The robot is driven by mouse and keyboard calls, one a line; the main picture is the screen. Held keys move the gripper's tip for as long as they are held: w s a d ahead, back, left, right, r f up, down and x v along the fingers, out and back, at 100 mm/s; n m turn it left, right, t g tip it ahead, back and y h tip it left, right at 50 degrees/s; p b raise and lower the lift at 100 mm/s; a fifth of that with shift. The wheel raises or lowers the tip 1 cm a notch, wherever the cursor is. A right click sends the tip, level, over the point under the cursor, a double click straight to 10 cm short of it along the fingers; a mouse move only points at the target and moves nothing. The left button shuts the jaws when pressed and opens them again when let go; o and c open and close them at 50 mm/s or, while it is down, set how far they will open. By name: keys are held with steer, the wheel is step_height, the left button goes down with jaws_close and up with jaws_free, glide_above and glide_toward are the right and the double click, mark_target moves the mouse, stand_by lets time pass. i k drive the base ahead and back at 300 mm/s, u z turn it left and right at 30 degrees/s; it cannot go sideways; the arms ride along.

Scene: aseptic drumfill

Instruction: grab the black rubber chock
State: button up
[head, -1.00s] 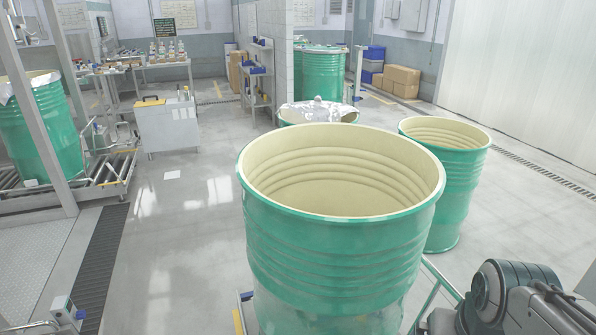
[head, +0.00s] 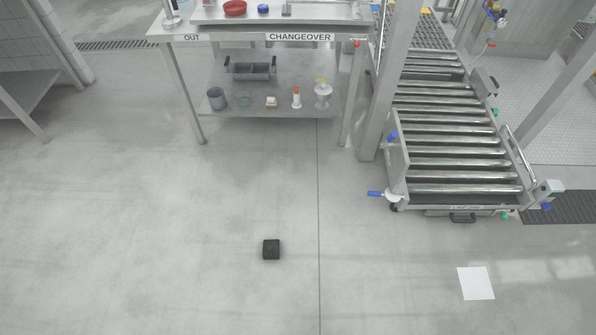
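The black rubber chock (head: 271,249) is a small dark block lying on the grey floor, a little left of the picture's middle and toward the bottom. Nothing touches or covers it. My gripper is not in the head view now, so its state and its place relative to the chock do not show.
A steel table marked OUT and CHANGEOVER (head: 300,37) stands beyond the chock, with small items on its lower shelf (head: 240,120). A roller conveyor (head: 455,150) with protruding handles is at the right. A white sheet (head: 476,283) lies on the floor. Floor around the chock is clear.

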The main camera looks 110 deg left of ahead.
mark_target(271, 248)
steer(key=u, duration=3.1)
steer(key=i, duration=1.25)
steer(key=u, duration=1.05)
